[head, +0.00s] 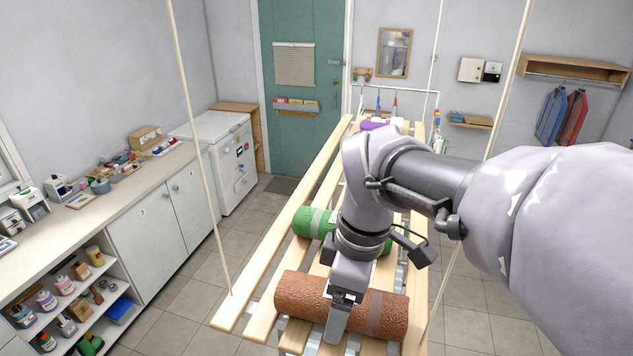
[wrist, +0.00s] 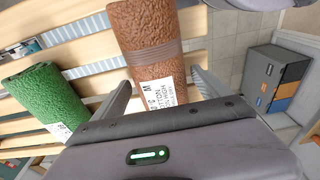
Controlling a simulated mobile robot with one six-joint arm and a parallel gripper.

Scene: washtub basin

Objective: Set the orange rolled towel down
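The orange rolled towel (head: 298,295), a rusty brown-orange roll with a grey band, lies crosswise at the near end of the wooden slat rack (head: 262,322). In the wrist view the towel (wrist: 145,30) runs between my two fingers, with a white label near the palm. My gripper (head: 337,322) points down over the towel's middle, one finger across its near side. It also shows in the wrist view (wrist: 161,76), with its fingers close against both sides of the roll. I cannot tell whether the towel rests fully on the slats or just above them.
A green rolled towel (head: 312,223) lies behind on the slats; it also shows in the wrist view (wrist: 40,97). A purple item (head: 371,125) is at the far end. Ropes (head: 203,150) hang beside the rack. A counter (head: 105,190) stands at left; floor lies between.

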